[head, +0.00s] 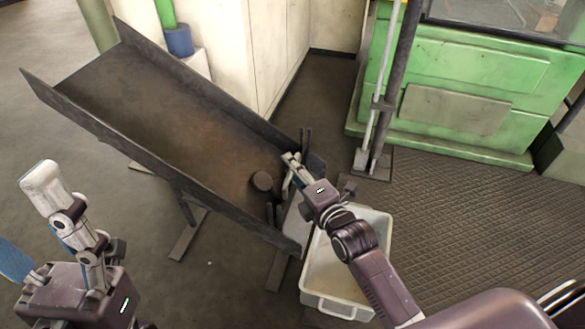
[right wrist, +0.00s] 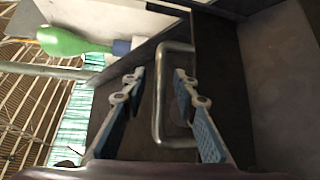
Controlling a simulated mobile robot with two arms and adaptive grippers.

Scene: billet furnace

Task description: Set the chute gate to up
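The dark metal chute (head: 160,110) slopes down from upper left to lower right in the head view. A light grey plate (head: 297,222), seemingly the chute gate, shows at its lower end, partly hidden by my right gripper. In the right wrist view, a U-shaped metal handle (right wrist: 158,100) has its bar between the fingers of my right gripper (right wrist: 157,80), with gaps visible on both sides. The right gripper (head: 291,168) is open at the chute's lower end. My left gripper (head: 22,218) is open and empty at the far left, away from the chute.
A white bin (head: 335,303) stands on the floor below that end. A green machine (head: 450,90) and an upright post (head: 388,100) stand behind, to the right. Floor at the left is clear.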

